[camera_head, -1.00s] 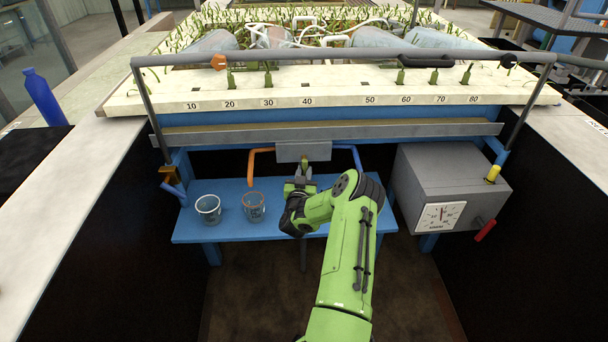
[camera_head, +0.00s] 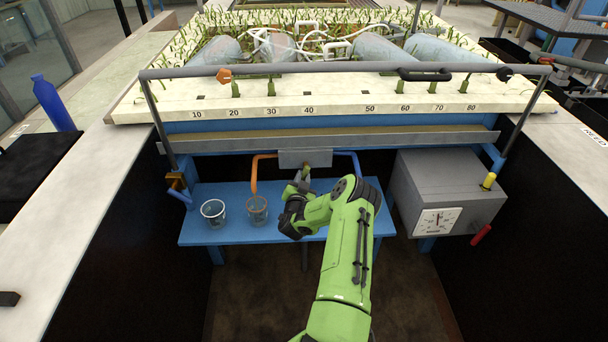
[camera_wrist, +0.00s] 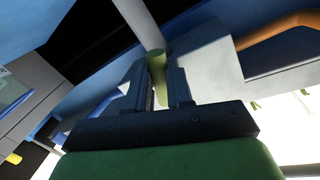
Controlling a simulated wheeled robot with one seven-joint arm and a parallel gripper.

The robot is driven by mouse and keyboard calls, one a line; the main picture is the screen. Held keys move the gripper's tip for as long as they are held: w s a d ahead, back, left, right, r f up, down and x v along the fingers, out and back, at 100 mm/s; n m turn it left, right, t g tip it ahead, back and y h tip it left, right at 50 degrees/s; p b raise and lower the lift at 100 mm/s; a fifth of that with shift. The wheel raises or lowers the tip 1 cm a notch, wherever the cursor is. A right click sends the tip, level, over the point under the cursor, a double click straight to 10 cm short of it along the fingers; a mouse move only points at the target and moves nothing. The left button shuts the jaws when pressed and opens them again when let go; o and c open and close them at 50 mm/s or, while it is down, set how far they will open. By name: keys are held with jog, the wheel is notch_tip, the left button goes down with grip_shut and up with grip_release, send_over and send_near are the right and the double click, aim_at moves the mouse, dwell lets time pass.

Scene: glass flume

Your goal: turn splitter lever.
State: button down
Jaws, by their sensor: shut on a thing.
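The splitter block (camera_head: 305,158) is a grey box under the front edge of the flume, with an orange pipe (camera_head: 254,172) on its left and a blue pipe (camera_head: 354,160) on its right. The splitter lever, with an olive-green grip (camera_wrist: 155,62), hangs below the block. In the wrist view my gripper (camera_wrist: 165,80) is shut on this grip, one dark finger on each side. In the head view my gripper (camera_head: 301,182) is just below the block, and my wrist partly hides it. The lever's exact angle is hard to tell.
A clear-rimmed beaker (camera_head: 213,213) and an orange-rimmed beaker (camera_head: 257,211) stand on the blue bench (camera_head: 228,236), left of my arm. A grey box with a dial (camera_head: 437,221) and red handle is at the right. A rail (camera_head: 345,67) spans above.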

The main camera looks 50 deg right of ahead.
jog(key=shift+w+a+r+m+y+p, duration=0.1)
jog(key=shift+m+y+p, duration=0.05)
jog(key=shift+m+p, duration=0.35)
jog(key=shift+w+a+r+m+y+p, duration=0.15)
jog(key=shift+m+p, duration=0.1)
jog(key=shift+m, duration=0.35)
jog(key=c, duration=1)
grip_release()
jog(key=p+v, duration=0.2)
jog(key=v, duration=1.3)
jog(key=shift+s+a, duration=0.25)
